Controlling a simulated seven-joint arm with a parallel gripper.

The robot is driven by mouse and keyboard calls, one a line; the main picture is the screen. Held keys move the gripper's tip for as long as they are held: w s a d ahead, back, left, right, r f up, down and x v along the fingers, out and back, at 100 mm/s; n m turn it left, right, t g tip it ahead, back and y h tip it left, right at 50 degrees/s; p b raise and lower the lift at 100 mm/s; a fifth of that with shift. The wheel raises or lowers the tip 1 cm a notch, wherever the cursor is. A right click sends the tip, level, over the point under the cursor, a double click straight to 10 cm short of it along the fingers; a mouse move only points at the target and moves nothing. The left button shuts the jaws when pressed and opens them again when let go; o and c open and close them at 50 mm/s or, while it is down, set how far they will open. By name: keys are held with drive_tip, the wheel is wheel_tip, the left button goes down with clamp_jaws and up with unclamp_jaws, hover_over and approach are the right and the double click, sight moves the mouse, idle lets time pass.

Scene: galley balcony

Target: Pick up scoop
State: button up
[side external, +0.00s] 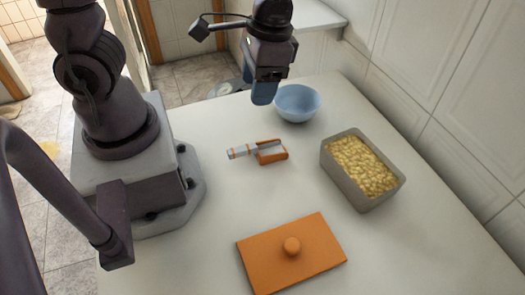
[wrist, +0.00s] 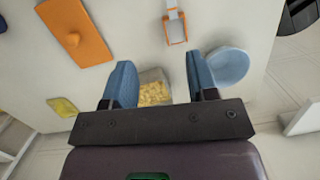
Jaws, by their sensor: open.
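The scoop (side external: 258,151) lies on the white table, with a pale handle banded in orange and an orange-edged scoop end. It also shows at the top of the wrist view (wrist: 175,27), partly cut off by the frame edge. My gripper (side external: 264,98) is raised above the table behind the scoop, near the blue bowl, with its blue fingers pointing down. In the wrist view my gripper (wrist: 160,62) has its two fingers spread apart with nothing held between them. The scoop is beyond the fingertips and not touched.
A light blue bowl (side external: 297,117) stands behind the scoop. A grey container (side external: 376,199) of yellow pieces stands to the right. An orange board with a knob (side external: 262,257) lies in front. Clear table surrounds the scoop. A tiled wall (side external: 450,140) borders the right side.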

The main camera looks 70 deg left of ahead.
sight(240, 149)
drive_tip(key=f, duration=0.4)
drive_tip(key=s+a+f+g+y, duration=0.1)
drive_tip(key=f, duration=0.4)
drive_tip(key=a+f+n+g, duration=0.1)
drive_tip(key=f, duration=0.4)
drive_tip(key=shift+s+a+f+y, duration=0.1)
drive_tip(key=shift+s+f+y, duration=0.1)
drive_tip(key=shift+f+y, duration=0.1)
drive_tip(key=x, duration=0.5)
drive_tip(key=shift+s+f, duration=0.2)
drive_tip(key=shift+s, duration=0.15)
clamp_jaws()
